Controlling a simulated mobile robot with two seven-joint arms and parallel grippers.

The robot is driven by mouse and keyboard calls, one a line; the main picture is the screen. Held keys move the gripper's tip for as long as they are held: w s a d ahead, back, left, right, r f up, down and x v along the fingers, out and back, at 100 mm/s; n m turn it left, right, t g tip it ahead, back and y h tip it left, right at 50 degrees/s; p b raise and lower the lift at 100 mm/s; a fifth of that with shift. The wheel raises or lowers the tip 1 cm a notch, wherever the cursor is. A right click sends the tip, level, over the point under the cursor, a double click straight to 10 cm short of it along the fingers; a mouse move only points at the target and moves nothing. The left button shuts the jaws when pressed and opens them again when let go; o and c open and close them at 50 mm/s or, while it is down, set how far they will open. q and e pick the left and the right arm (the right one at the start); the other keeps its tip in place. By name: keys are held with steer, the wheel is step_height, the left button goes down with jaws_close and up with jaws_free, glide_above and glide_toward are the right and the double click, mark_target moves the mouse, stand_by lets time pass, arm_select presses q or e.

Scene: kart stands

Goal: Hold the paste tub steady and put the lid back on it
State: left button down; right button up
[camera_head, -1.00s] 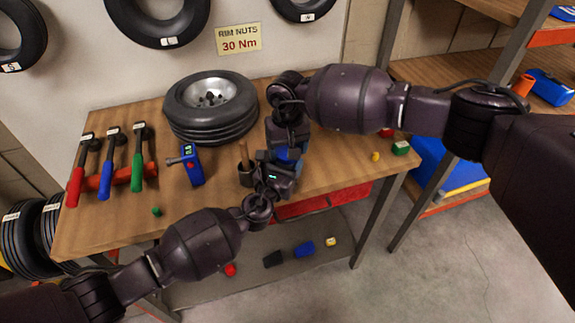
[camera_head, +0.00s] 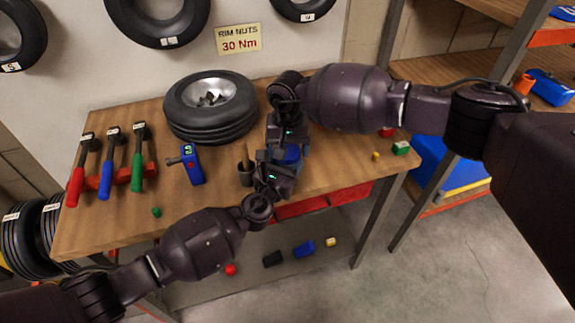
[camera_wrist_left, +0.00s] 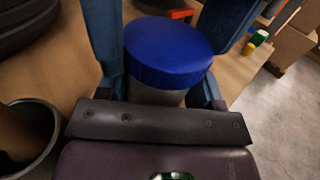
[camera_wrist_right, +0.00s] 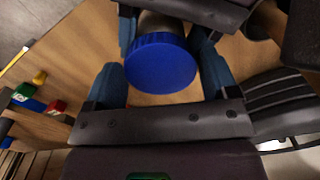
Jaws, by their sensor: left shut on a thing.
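The paste tub (camera_wrist_left: 152,95), a grey cylinder, stands upright between the fingers of my left gripper (camera_wrist_left: 160,70), which is shut on it. The round blue lid (camera_wrist_left: 168,50) sits over the tub's mouth; I cannot tell whether it is fully seated. In the right wrist view the lid (camera_wrist_right: 160,66) lies between the fingers of my right gripper (camera_wrist_right: 160,75), which look open with narrow gaps beside it. In the head view both grippers meet near the bench's front edge, and the lid (camera_head: 291,152) is partly hidden by them.
A wheel (camera_head: 212,100) lies at the back of the bench (camera_head: 110,225). A dark cup (camera_head: 245,178) with a stick stands just left of the grippers. A blue gauge (camera_head: 192,165) and hammers (camera_head: 138,160) lie further left. Small blocks (camera_head: 401,148) are at the right end.

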steer(key=shift+o, duration=1.1)
steer(key=shift+r, duration=0.1)
steer(key=shift+r, duration=2.15)
